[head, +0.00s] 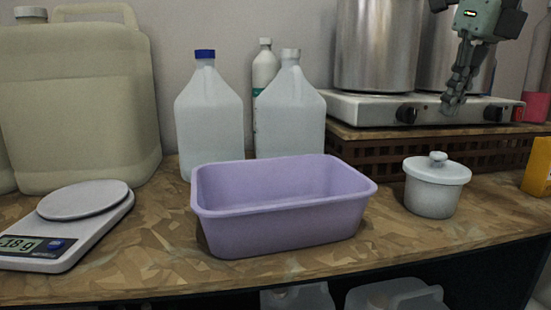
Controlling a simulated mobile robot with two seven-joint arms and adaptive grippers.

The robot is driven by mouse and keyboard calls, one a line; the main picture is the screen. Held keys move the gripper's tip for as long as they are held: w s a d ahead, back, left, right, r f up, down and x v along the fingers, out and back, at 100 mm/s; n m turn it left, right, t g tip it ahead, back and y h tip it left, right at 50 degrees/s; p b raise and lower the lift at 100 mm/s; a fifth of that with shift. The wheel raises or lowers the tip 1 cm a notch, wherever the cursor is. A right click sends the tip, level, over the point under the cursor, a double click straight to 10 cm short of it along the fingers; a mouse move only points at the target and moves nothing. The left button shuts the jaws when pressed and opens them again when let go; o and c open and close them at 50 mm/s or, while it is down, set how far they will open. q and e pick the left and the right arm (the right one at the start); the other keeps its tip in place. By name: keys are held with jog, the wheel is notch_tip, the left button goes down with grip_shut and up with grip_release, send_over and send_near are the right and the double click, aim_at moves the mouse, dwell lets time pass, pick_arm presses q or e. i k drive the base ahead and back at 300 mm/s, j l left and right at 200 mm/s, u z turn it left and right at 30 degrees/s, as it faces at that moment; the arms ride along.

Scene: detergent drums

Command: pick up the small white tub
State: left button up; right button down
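The small white tub (431,197) stands upright on the counter, right of the purple basin, in the head view. It is round, with a wide lid and a knob on top. My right gripper (453,103) hangs above and beyond the tub at the upper right, in front of the stove and pots. It is clear of the tub, with its fingers pointing down. The fingers overlap from this angle, so I cannot tell whether they are open or shut. Nothing is visible held in them. My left gripper is out of view.
A purple basin (285,222) stands left of the tub. A stove (375,108) with steel pots sits on a brown basket behind it. A yellow box (538,168) is at the right edge. White jugs and a scale (70,225) are further left.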

aim_at(425, 199)
jog(key=k+l, duration=0.1)
jog(key=k, duration=0.85)
